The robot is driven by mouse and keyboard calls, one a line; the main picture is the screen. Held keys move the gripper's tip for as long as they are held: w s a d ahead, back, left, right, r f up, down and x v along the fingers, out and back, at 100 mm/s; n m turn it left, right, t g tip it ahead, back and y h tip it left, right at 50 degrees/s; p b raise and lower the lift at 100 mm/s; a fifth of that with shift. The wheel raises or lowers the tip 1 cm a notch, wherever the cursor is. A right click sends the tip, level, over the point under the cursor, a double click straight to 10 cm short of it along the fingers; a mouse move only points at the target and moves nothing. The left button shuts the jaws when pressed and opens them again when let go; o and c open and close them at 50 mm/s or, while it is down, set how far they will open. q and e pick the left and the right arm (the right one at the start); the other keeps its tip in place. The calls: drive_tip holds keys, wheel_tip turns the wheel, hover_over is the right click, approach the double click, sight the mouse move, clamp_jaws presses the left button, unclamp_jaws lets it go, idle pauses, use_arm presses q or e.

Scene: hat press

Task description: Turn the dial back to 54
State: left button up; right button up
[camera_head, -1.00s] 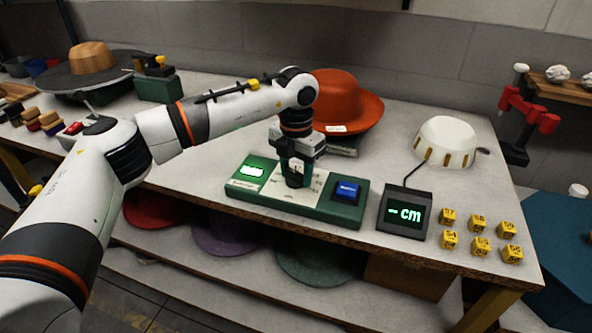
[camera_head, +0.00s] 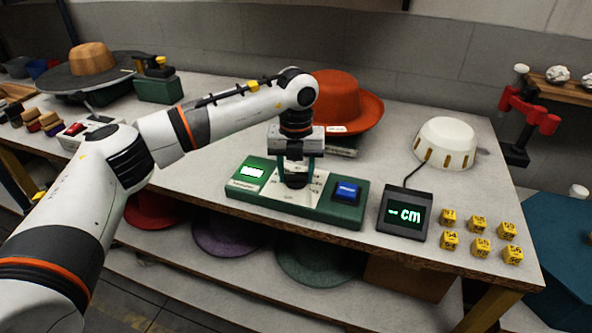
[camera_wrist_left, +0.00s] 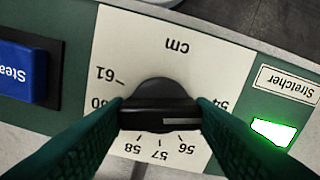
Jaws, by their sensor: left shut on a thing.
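The dial (camera_wrist_left: 160,92) is a black knob with a raised grip bar on a cream scale plate in the left wrist view. My left gripper (camera_wrist_left: 160,118) is shut on the bar, one green finger at each end. A pale line on the bar points right, toward the 54 side of the scale. The scale appears upside down, with 54 at right, 56 to 58 below and 60 and 61 at left. The right finger hides the mark between 54 and 56. In the head view my left gripper (camera_head: 296,172) reaches straight down over the dial on the green control box (camera_head: 322,210).
The box carries a lit green stretcher panel (camera_head: 252,171) and a blue button (camera_head: 347,190). A black display (camera_head: 405,215) reads "- cm". Several yellow number cubes (camera_head: 480,238), a cream dome (camera_head: 446,142) and an orange hat (camera_head: 335,100) stand nearby.

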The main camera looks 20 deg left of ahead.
sight(296, 173)
use_arm(q)
drive_tip(key=shift+w+r, duration=0.1)
idle(0.3)
drive_tip(key=o, duration=1)
wheel_tip(296, 173, up, 12)
drive_tip(key=shift+f+b, duration=0.1)
drive_tip(key=shift+b, duration=0.2)
